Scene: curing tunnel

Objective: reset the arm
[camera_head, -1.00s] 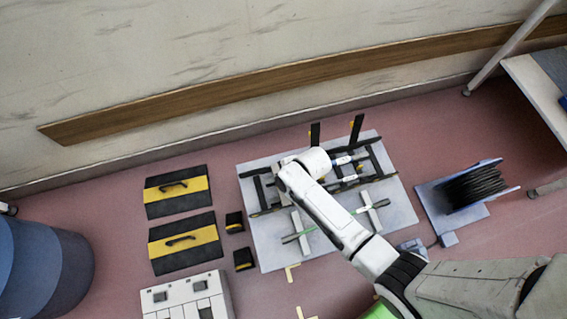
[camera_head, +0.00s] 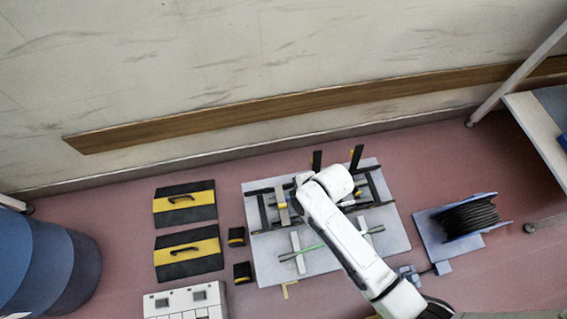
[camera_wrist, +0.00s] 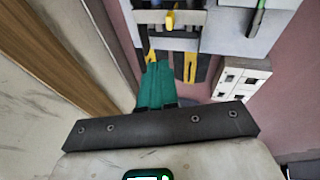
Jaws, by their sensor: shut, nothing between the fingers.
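My white arm reaches from the lower right over a grey board (camera_head: 262,265) in the head view. Its end covers part of the black frame (camera_head: 264,211) on the board. My gripper is hidden behind the arm there. In the wrist view my gripper (camera_wrist: 157,68) shows as two teal fingers lying together, shut and empty. The fingers point towards black and yellow cases on the floor. A green rod (camera_head: 312,247) lies across white stands on the board.
Two black and yellow cases (camera_head: 186,215) lie left of the board. A white panelled box (camera_head: 183,306), a blue drum (camera_head: 50,265) and a cable reel (camera_head: 470,217) stand around. A wall with a wooden rail (camera_head: 260,106) runs behind. Red floor is clear between board and reel.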

